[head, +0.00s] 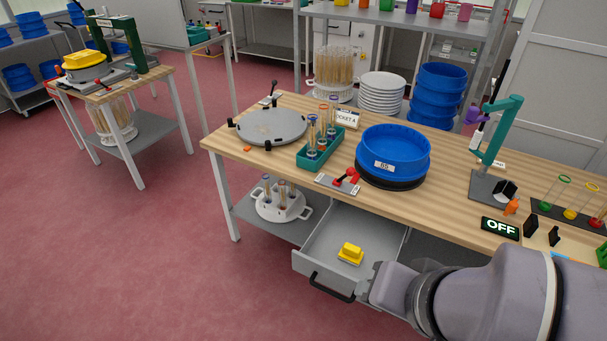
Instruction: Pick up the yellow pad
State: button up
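A small yellow pad (350,252) lies on the floor of an open grey drawer (322,240) under the wooden workbench. It looks like a raised yellow block on a wider yellow base. My arm comes in from the lower right, and its links cover the drawer's right front corner. No fingers of my gripper can be made out. The pad is uncovered and stands apart from my arm.
The drawer has a black front handle (331,288). Above it on the workbench (290,106) stand a blue sieve stack (393,150), a teal tube rack (320,152) and a red-knobbed switch (344,180). A larger yellow item (82,59) sits on the left table. Red floor is clear at left.

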aim_at(350, 253)
jog(key=i+j+z, duration=0.6)
jog(key=j, duration=0.15)
jog(key=i+j+z, duration=0.3)
jog(key=j, duration=0.15)
